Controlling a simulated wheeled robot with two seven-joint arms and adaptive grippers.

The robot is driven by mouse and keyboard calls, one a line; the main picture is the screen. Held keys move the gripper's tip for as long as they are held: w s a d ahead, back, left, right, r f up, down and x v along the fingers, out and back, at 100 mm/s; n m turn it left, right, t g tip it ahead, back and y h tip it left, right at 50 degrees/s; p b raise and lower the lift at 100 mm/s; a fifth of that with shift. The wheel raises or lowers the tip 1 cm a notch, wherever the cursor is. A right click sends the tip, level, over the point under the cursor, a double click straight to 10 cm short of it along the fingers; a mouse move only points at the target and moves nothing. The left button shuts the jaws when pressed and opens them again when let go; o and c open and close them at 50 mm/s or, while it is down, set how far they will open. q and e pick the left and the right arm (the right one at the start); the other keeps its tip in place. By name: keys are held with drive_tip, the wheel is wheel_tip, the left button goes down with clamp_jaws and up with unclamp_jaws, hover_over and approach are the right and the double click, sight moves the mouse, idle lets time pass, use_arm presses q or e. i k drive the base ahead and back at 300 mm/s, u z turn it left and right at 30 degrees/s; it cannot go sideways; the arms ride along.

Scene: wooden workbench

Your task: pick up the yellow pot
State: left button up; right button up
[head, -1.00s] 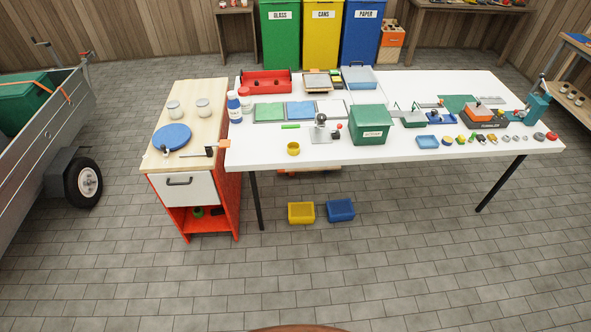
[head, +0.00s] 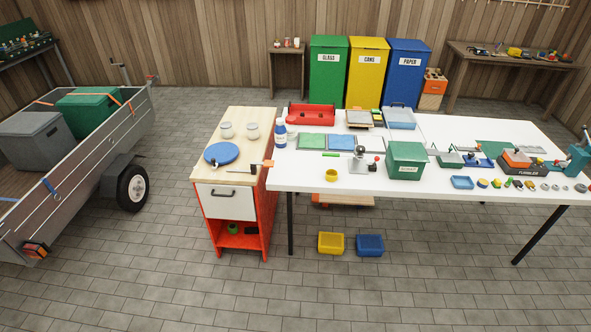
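A small yellow pot (head: 331,175) stands upright near the front left edge of the white table (head: 310,182). It is left of a grey metal device with a round knob (head: 360,157) and of a green box (head: 407,160). Nothing covers the pot. Neither of my grippers shows in the head view, so I cannot see their state.
A wooden-topped cabinet (head: 243,120) with a blue disc (head: 220,153) and a hammer stands left of the table. A yellow bin (head: 331,243) and a blue bin (head: 370,245) lie on the floor below the table's front. A trailer (head: 75,185) is at left. The front floor is clear.

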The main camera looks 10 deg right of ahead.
sight(331, 175)
drive_tip(key=u, duration=0.8)
drive_tip(key=i, duration=2.35)
drive_tip(key=z, duration=1.25)
drive_tip(key=i, duration=0.9)
drive_tip(key=z, duration=0.95)
